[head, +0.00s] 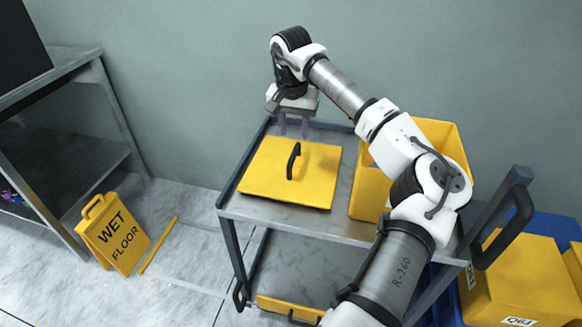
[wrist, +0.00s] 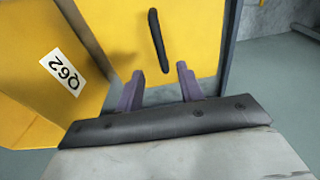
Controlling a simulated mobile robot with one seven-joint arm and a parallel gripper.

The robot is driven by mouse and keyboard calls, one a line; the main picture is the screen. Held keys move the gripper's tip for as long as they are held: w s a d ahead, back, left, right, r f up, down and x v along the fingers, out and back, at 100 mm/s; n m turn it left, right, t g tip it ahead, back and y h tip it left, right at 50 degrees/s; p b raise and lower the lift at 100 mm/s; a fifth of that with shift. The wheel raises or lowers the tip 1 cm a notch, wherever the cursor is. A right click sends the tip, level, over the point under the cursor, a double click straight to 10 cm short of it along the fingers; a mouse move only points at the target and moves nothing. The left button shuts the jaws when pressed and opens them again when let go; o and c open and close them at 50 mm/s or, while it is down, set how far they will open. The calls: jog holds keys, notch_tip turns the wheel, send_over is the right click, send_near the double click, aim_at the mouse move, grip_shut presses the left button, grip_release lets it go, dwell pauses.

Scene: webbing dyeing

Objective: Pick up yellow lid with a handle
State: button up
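The yellow lid (head: 268,180) is a flat square panel with a black bar handle (head: 294,160) standing up near its middle. It lies on the top shelf of a grey cart. In the wrist view the yellow lid (wrist: 120,40) fills the upper middle, with the black handle (wrist: 158,40) ahead of my fingers. My gripper (head: 293,128) is above the back edge of the lid, pointing down. In the wrist view my gripper (wrist: 158,82) has its two purple fingers apart with nothing between them. The handle is beyond the fingertips, not between them.
A yellow bin (head: 370,190) stands right of the lid on the cart (head: 300,226); its label shows in the wrist view. Another yellow lid (head: 285,308) lies on the lower shelf. Yellow boxes (head: 515,275) are at the right, and a wet floor sign (head: 112,235) stands left.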

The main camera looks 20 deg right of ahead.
aim_at(294, 153)
jog(key=f, duration=0.6)
jog(key=f+p, duration=0.1)
jog(key=f, duration=0.2)
jog(key=shift+w+d+f, duration=0.2)
jog(key=shift+w+f, duration=0.15)
jog(key=shift+w, duration=0.05)
grip_shut()
